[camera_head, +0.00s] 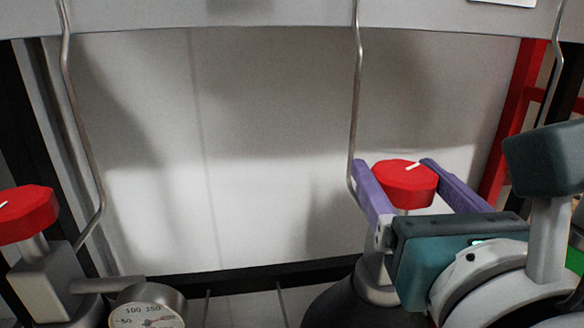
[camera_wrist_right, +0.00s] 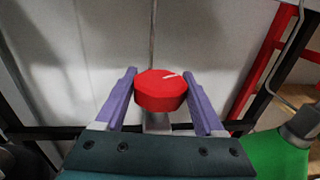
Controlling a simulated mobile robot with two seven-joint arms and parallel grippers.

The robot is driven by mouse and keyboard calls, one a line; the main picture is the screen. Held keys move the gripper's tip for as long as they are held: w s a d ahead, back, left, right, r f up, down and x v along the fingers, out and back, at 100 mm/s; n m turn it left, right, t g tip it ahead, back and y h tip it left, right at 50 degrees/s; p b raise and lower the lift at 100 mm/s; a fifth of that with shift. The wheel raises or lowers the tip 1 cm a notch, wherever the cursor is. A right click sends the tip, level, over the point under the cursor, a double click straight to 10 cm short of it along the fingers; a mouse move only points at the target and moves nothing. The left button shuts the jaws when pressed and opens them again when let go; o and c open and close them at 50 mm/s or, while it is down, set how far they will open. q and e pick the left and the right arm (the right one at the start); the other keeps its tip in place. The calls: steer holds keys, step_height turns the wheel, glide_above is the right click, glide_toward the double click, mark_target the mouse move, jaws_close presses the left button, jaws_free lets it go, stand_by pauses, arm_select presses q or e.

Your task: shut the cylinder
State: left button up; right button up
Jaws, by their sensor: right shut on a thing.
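A red valve knob (camera_head: 404,184) with a white mark sits on top of a dark gas cylinder (camera_head: 345,302) at the right of the head view. My right gripper (camera_head: 396,177) has its purple fingers on either side of this knob and is shut on it. The same knob (camera_wrist_right: 161,90) shows between the two fingers in the right wrist view, its white mark pointing to the upper right. The fingers hide part of the knob's sides. My left gripper is not in view.
A second red knob (camera_head: 26,213) stands at the left on a grey valve body with a pressure gauge (camera_head: 147,310). Thin metal pipes (camera_head: 355,100) run down the white back panel (camera_head: 240,150). A red frame post (camera_head: 512,120) and a green object (camera_wrist_right: 275,152) are at the right.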

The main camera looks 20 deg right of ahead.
steer(key=shift+m+g+h, duration=0.4)
steer(key=shift+m+h, duration=0.2)
steer(key=shift+h, duration=0.3)
steer(key=o, duration=1.3)
steer(key=shift+o, duration=0.2)
steer(key=b+v, duration=0.1)
steer(key=v, duration=0.9)
